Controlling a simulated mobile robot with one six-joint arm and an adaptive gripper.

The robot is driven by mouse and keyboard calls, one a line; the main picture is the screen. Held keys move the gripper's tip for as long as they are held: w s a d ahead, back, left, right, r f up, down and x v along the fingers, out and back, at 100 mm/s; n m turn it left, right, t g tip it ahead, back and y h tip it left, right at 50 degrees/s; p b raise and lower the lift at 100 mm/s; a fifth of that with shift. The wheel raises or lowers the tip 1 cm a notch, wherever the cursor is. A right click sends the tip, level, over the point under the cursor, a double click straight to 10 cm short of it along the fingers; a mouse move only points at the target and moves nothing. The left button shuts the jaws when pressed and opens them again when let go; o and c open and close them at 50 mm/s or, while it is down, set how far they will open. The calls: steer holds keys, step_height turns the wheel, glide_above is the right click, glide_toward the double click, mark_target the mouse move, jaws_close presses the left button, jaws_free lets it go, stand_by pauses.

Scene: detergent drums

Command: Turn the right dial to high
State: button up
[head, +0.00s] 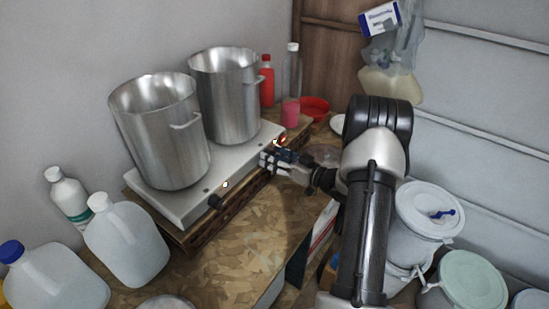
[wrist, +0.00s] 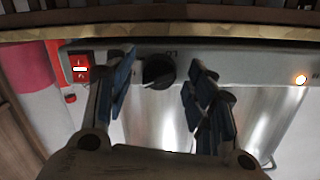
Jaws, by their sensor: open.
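The right dial (wrist: 158,71) is a round black knob on the front of the steel hotplate (wrist: 240,62). In the wrist view it sits between the spread fingers of my gripper (wrist: 163,78). A pale mark shows at its lower left edge, and small blurred lettering lies above it. I cannot tell if a finger touches it. In the head view my gripper (head: 275,160) is at the hotplate's right front and hides the dial. The left dial (head: 215,201) is black and stands clear.
Two steel pots (head: 160,130) (head: 226,95) stand on the hotplate. A lit red switch (wrist: 80,66) and a glowing lamp (wrist: 300,79) flank the dial. Jugs (head: 126,243) stand at the left, white drums (head: 428,212) at the right. The board's front (head: 230,265) is clear.

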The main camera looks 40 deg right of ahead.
steer(key=shift+s, duration=0.1)
steer(key=v, duration=1.2)
